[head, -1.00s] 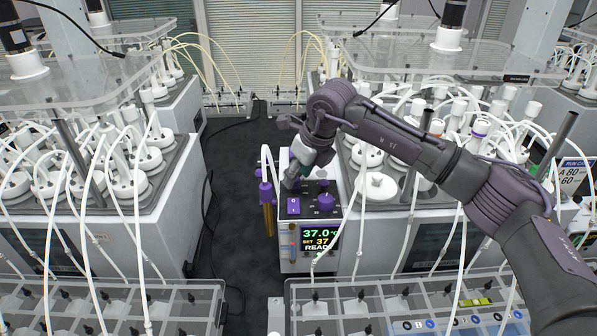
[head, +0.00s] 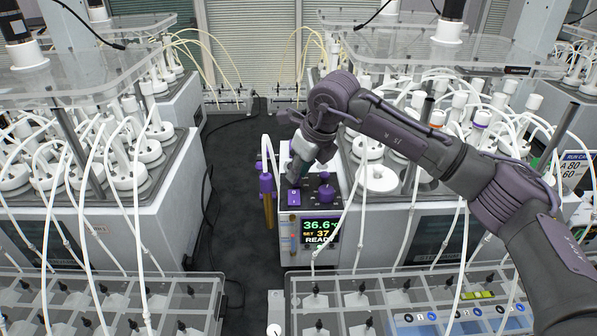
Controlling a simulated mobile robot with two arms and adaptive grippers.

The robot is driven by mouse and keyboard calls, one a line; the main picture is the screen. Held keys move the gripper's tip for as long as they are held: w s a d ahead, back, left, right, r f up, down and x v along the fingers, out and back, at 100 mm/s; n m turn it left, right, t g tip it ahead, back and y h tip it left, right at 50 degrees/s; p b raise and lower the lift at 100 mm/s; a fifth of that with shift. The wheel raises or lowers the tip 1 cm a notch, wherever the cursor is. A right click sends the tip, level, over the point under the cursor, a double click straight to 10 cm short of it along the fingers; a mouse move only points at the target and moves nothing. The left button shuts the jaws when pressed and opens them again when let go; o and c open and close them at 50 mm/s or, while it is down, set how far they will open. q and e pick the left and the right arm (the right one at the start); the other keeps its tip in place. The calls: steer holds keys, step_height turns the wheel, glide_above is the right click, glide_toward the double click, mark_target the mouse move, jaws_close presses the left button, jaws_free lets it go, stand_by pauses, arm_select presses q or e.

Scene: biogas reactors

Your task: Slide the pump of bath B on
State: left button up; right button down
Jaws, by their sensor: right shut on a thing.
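The bath's control unit (head: 318,258) stands in the middle, with a lit display (head: 320,231) reading 36.6, SET 37 and READY. On its top are a purple block-shaped pump switch (head: 294,198) with a pale mark at the left and a round purple knob (head: 326,193) at the right. My right gripper (head: 295,180) reaches down from behind and is shut at the far side of the pump switch; its fingertips are partly hidden. I cannot read a letter B on this unit. My left gripper is not in view.
Bottle-filled baths stand left (head: 130,180) and right (head: 375,178), with many white tubes. A purple-capped fitting (head: 266,185) sits just left of the unit. Clear racks (head: 105,300) line the front.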

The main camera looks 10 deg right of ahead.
steer(key=shift+s+a+f, duration=0.1)
steer(key=c, duration=1)
jaws_free()
steer(key=shift+s, duration=0.2)
steer(key=shift+r, duration=0.25)
steer(key=shift+r, duration=0.3)
steer(key=v, duration=1.1)
steer(key=shift+s+r, duration=0.1)
